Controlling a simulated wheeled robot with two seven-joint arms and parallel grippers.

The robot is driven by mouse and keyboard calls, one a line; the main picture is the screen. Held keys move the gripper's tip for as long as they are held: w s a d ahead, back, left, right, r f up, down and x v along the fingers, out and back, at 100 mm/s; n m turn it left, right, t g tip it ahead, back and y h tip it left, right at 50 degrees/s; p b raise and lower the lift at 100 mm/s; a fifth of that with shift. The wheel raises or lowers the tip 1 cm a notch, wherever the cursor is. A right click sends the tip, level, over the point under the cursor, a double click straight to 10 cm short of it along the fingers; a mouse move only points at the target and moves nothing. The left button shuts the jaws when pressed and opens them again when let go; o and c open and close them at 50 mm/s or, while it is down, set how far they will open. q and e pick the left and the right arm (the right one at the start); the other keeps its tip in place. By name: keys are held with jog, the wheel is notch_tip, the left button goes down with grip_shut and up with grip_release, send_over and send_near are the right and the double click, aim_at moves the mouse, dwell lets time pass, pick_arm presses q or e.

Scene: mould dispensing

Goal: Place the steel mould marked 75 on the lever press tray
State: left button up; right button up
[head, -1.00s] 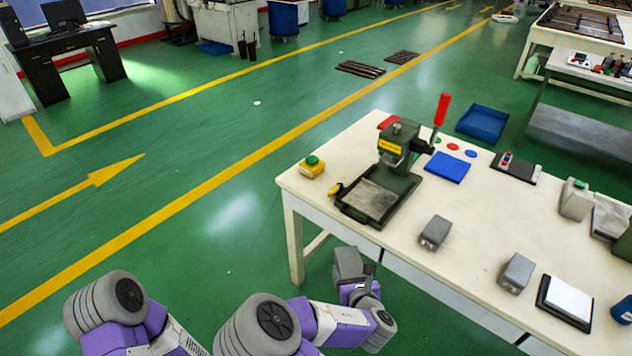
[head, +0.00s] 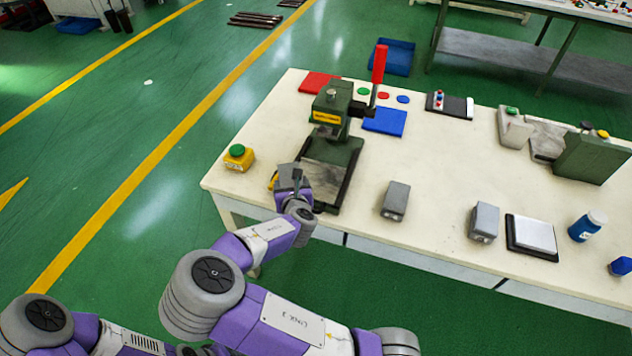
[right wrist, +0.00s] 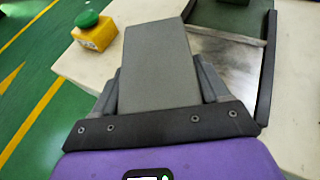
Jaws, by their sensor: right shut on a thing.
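The green lever press (head: 331,115) stands on the white table, with its flat steel tray (head: 326,182) in front and its red handle up. My right gripper (head: 295,186) is at the tray's front left corner, shut on a grey steel mould; in the right wrist view the mould (right wrist: 155,65) sits between the two fingers (right wrist: 158,92). The mould appears above the table, left of the tray (right wrist: 226,50); its exact height cannot be told. No number is readable on it. Two similar grey moulds (head: 396,200) (head: 484,222) stand to the right. My left gripper is not in view.
A yellow box with a green button (head: 238,157) stands left of the press. A blue plate (head: 385,122) lies behind it to the right. A black-framed white pad (head: 532,236) and a blue bottle (head: 587,226) are further right.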

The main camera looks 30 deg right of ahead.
aim_at(315, 184)
jog(key=w+d+r+m+g+h+b, duration=0.3)
jog(key=d+r+m+h, duration=0.25)
jog(key=d, duration=0.35)
jog(key=shift+m, duration=0.35)
notch_tip(315, 184, down, 10)
jog(key=b, duration=0.2)
jog(key=shift+s+r+b, duration=0.1)
jog(key=shift+s+b, duration=0.05)
jog(key=shift+b, duration=0.15)
jog(key=o, duration=1.5)
jog(key=shift+f+g, duration=0.2)
jog(key=shift+g, duration=0.1)
jog(key=shift+r, duration=0.2)
jog(key=p+v, duration=0.3)
jog(key=v, duration=0.9)
jog(key=shift+s, duration=0.1)
